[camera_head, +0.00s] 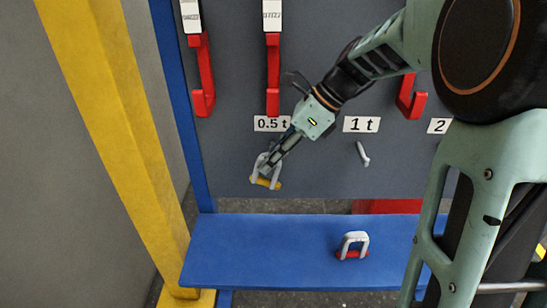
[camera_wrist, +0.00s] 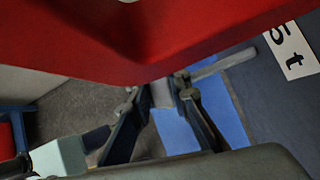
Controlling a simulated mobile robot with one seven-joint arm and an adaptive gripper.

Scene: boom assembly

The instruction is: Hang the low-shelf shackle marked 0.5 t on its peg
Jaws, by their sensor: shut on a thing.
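A grey shackle with a yellow pin (camera_head: 265,183) is in my gripper (camera_head: 271,160), in front of the grey board just below the "0.5 t" label (camera_head: 271,124). My gripper is shut on the shackle's grey bow. In the wrist view, my fingers (camera_wrist: 162,104) close on a pale grey part. A pale rod (camera_wrist: 222,66), which looks like the 0.5 t peg, sticks out from the board beside them. In the head view that peg is hidden behind the shackle and fingers. I cannot tell whether it passes through the bow. No mark on the shackle is readable.
A grey shackle with a red pin (camera_head: 352,246) stands on the blue shelf (camera_head: 240,255). A bare peg (camera_head: 362,154) sits under the "1 t" label. Red hooks (camera_head: 272,75) jut from the board above; a red surface (camera_wrist: 150,35) fills the wrist view's top. A yellow post (camera_head: 115,130) stands left.

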